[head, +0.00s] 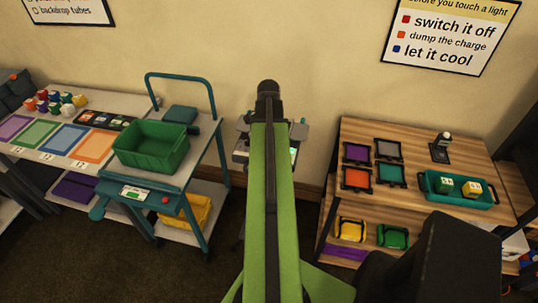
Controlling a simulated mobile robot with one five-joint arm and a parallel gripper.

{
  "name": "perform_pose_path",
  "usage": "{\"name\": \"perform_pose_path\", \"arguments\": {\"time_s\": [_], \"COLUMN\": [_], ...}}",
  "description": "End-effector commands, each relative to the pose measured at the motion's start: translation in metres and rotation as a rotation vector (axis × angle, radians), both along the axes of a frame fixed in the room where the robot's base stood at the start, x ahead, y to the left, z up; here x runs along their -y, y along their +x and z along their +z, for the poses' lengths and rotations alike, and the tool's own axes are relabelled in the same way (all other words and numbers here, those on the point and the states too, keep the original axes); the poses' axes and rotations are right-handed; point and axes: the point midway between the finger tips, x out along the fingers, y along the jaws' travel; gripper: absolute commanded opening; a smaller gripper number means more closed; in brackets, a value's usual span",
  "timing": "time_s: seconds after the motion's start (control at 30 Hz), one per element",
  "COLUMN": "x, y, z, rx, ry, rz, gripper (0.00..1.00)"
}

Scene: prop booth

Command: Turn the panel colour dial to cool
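A grey device (299,131) stands by the back wall in the middle of the head view, mostly hidden behind my green arm. Parts of it show on both sides of the arm, with a small lit green patch on the right side. I cannot tell whether this is the panel. No colour dial or dial setting can be made out. My gripper cannot be made out, so its opening and its distance from the device do not show.
A teal cart (150,172) with a green bin (151,145) stands left of the device. A wooden shelf table (420,140) with coloured frames and a teal tray (459,199) stands right. A long table (22,152) is far left. Dark carpet shows between them.

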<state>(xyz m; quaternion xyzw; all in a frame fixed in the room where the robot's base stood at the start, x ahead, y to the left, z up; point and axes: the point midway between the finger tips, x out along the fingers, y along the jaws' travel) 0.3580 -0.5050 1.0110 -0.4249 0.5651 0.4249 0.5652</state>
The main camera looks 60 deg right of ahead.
Motion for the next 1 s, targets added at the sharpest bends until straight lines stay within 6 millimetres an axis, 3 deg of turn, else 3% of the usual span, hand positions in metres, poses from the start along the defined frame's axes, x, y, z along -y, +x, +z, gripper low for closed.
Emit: {"name": "perform_pose_path", "arguments": {"time_s": [0.03,0.3,0.67,1.0], "x": [0.0001,0.0002,0.0004,0.0006], "y": [-0.0001,-0.0003,-0.0004,-0.0005], "z": [-0.0085,-0.0064,-0.0065,-0.0066], "rx": [0.0,0.0,0.0,0.0], "ry": [0.0,0.0,0.0,0.0], "rz": [0.0,-0.001,-0.001,0.014], "gripper": [0.47,0.47,0.01,0.0]}}
